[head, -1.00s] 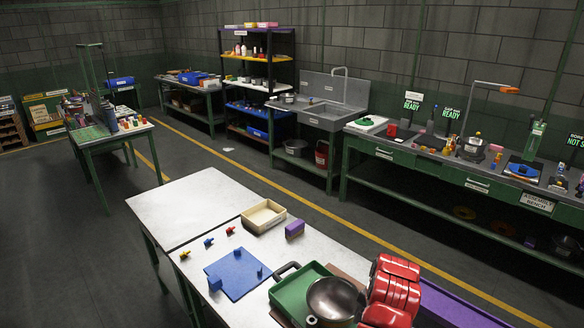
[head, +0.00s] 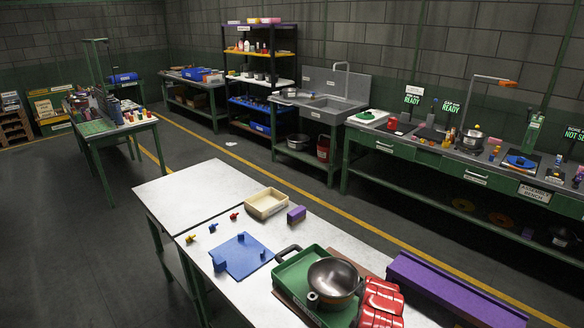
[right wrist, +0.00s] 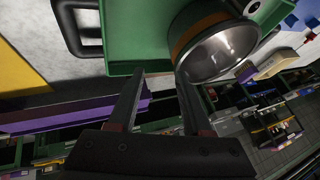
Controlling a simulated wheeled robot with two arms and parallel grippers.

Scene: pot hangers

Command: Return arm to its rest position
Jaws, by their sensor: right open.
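My red right arm (head: 381,303) shows at the bottom of the head view, beside the green tray. Its gripper cannot be made out there. In the right wrist view my right gripper (right wrist: 160,73) has its two dark fingers apart with nothing between them. A dark metal pan (head: 334,278) rests in the green tray (head: 290,277) on the white table. The pan (right wrist: 222,52) and the tray (right wrist: 130,30) also show in the wrist view, just beyond the fingertips. My left gripper is not in view.
A workbench (head: 420,152) and sink (head: 325,112) stand behind. The table's left part is clear.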

